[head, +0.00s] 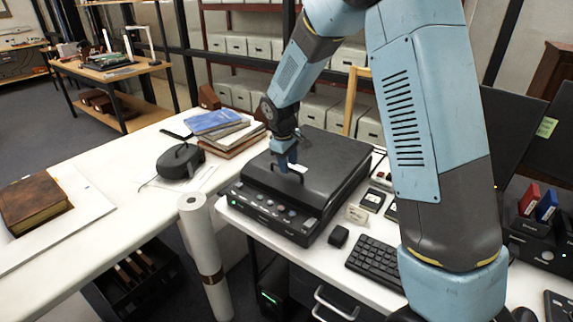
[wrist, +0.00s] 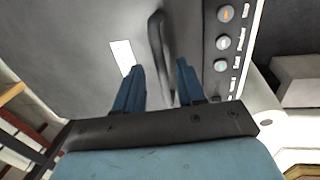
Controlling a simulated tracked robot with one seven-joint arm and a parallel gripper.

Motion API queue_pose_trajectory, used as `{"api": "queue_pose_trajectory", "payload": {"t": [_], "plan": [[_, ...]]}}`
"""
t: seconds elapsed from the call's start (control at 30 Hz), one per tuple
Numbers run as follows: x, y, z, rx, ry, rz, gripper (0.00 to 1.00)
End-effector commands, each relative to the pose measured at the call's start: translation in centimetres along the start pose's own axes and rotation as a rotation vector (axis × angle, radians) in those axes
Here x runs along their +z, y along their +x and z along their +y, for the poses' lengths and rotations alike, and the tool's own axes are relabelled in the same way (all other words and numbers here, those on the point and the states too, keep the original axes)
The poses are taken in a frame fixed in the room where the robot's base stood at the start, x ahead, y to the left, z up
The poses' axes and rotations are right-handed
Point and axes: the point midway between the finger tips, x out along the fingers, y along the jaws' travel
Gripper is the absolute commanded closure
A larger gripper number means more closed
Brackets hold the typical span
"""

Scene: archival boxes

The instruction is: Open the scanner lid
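The black scanner (head: 285,208) stands on the white table with its flat lid (head: 325,158) down. A dark arched handle (head: 291,171) sits near the front edge of the lid, partly behind my fingers. My gripper (head: 287,165) points down at the handle from above. In the wrist view, my gripper (wrist: 160,82) has its two blue fingers apart, and the handle (wrist: 158,45) runs into the gap between them. I cannot tell whether either finger touches it. A white label (wrist: 122,57) lies on the lid (wrist: 85,40) beside the handle, and the front buttons (wrist: 222,42) show at right.
A white paper roll (head: 205,255) stands in front of the table. Stacked books (head: 220,128) and a black device (head: 180,160) are at left. Shelved boxes (head: 240,45) stand behind.

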Motion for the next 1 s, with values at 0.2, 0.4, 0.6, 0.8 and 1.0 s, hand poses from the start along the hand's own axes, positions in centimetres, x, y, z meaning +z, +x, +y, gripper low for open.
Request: {"api": "queue_pose_trajectory", "payload": {"t": [0.2,0.4,0.6,0.8,1.0], "plan": [[0.02,0.86,-0.04,0.0,-0.001,-0.001,0.61],[0.01,0.85,-0.05,0.0,-0.001,0.0,0.61],[-0.01,0.83,-0.06,0.0,-0.001,0.0,0.78],[-0.02,0.82,-0.06,0.0,-0.001,0.0,0.97],[-0.03,0.8,-0.02,0.001,-0.001,0.0,1.0]]}}
